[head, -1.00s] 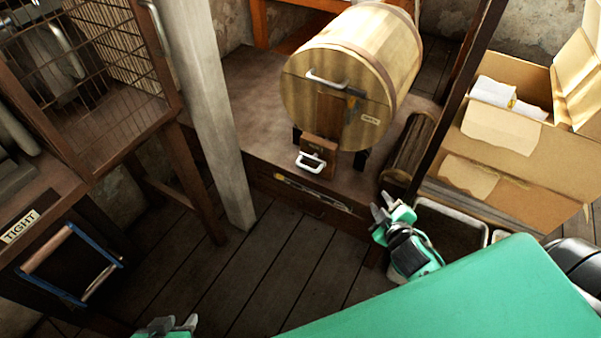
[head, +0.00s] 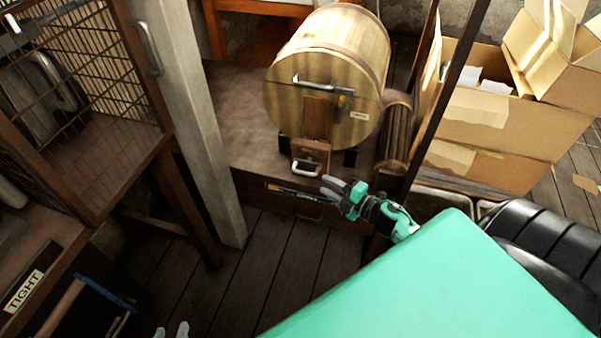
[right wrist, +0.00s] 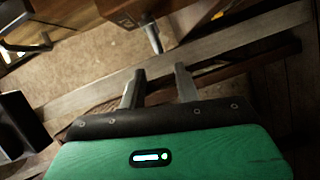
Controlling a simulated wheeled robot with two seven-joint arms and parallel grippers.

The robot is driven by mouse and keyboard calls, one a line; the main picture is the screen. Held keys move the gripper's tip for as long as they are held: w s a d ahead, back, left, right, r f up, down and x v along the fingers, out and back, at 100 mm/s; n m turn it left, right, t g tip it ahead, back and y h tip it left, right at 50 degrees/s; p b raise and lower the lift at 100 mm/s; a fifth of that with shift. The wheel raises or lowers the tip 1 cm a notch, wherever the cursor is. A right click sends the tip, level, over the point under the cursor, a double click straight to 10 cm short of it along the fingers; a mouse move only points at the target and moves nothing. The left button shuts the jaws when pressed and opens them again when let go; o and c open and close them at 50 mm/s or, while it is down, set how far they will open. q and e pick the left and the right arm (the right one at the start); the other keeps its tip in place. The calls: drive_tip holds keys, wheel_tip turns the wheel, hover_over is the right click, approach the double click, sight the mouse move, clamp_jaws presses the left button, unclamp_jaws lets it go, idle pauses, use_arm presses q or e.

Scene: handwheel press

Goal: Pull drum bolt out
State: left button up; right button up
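The wooden drum (head: 285,110) lies on its side on a low bench, its round face towards me. Its face has a metal handle (head: 312,83), a vertical wooden slat and a small dark and orange piece (head: 343,101). Below is a wooden block (head: 308,150) with a pale metal pull (head: 306,168). I cannot tell which of these is the bolt. My right gripper (head: 328,186) is open and empty, just below and right of the pull. In the right wrist view its fingers (right wrist: 158,84) are apart, with a metal pull (right wrist: 153,38) beyond them. My left gripper (head: 172,331) is open at the bottom edge.
A grey post (head: 190,110) and a wire-fronted cabinet (head: 90,90) stand to the left. Cardboard boxes (head: 500,125) stand to the right, behind a dark upright. A log-like roller (head: 394,135) lies beside the drum. Floor (head: 270,260) is clear in front of the bench.

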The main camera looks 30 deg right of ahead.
sight(303, 173)
drive_tip(key=x, duration=0.8)
drive_tip(key=shift+w+b, duration=0.25)
drive_tip(key=shift+b, duration=0.1)
use_arm(q)
drive_tip(key=shift+w+d+r+t+h, duration=0.15)
drive_tip(key=shift+d+t+h, duration=0.25)
drive_tip(key=shift+d+t, duration=0.3)
use_arm(e)
drive_tip(key=shift+x, duration=0.8)
use_arm(q)
drive_tip(key=shift+d, duration=0.1)
use_arm(e)
clamp_jaws()
